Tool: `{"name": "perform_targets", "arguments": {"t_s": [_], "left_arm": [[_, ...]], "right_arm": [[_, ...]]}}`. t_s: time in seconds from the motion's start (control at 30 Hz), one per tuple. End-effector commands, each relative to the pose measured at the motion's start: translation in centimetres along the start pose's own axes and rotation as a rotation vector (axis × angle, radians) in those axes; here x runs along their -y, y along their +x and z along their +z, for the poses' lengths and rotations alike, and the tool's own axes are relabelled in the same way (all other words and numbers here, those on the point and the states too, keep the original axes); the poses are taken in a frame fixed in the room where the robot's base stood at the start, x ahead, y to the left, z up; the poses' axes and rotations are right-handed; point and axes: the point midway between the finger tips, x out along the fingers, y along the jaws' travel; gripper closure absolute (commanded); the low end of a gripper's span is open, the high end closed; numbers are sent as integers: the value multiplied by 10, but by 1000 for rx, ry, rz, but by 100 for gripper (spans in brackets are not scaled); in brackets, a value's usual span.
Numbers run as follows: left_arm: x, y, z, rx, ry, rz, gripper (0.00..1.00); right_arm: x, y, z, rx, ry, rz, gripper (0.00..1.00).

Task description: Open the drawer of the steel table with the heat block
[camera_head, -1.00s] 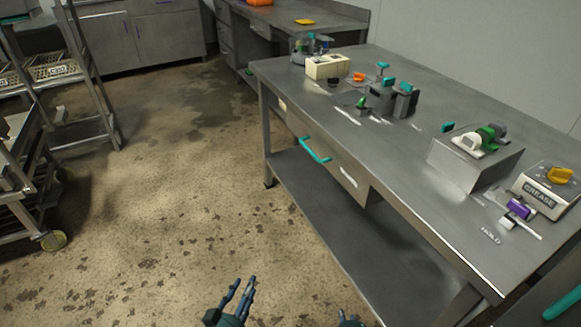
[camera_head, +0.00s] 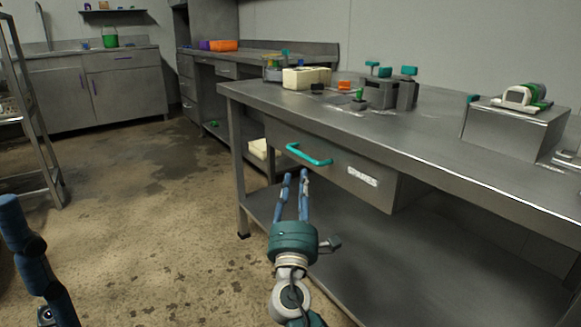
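The steel table (camera_head: 440,145) stands at centre and right. Its drawer (camera_head: 345,185) is under the left part of the top, with its front flush and a white label. A teal bar handle (camera_head: 308,157) is on the drawer front. My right gripper (camera_head: 296,177) points up toward it, fingers slightly apart and empty, tips just below the handle's left part. I cannot tell whether they touch the drawer front. Blue jointed parts of my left gripper (camera_head: 35,250) show at the left edge, cut off by the frame. I cannot tell which item on top is the heat block.
On the table are a cream box (camera_head: 306,77), grey blocks with teal knobs (camera_head: 385,92) and a large grey block (camera_head: 515,125) carrying a white and green part. A lower shelf (camera_head: 400,265) runs beneath. A rack (camera_head: 35,130) stands left. Bare floor (camera_head: 150,220) lies left of the table.

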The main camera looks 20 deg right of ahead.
Motion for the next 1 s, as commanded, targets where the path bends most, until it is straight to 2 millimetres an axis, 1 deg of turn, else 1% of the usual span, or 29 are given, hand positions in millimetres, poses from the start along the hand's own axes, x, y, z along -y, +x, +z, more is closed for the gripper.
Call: {"name": "perform_targets", "arguments": {"t_s": [0.17,0.4,0.5,0.6,0.77,1.0], "left_arm": [[0,2,0,-9,1,4,66],[-2,4,-1,-31,4,13,66],[-2,6,-2,-39,6,17,66],[-3,8,-3,-48,7,21,66],[-3,9,-3,-52,8,25,66],[-3,11,-3,-53,8,26,66]], "right_arm": [[-2,25,1,2,0,2,74],[0,71,0,0,0,0,74],[1,86,-1,-1,1,-1,74],[1,97,-1,-1,1,-1,74],[1,105,0,-2,1,-2,74],[1,105,0,-3,1,-3,74]]}}
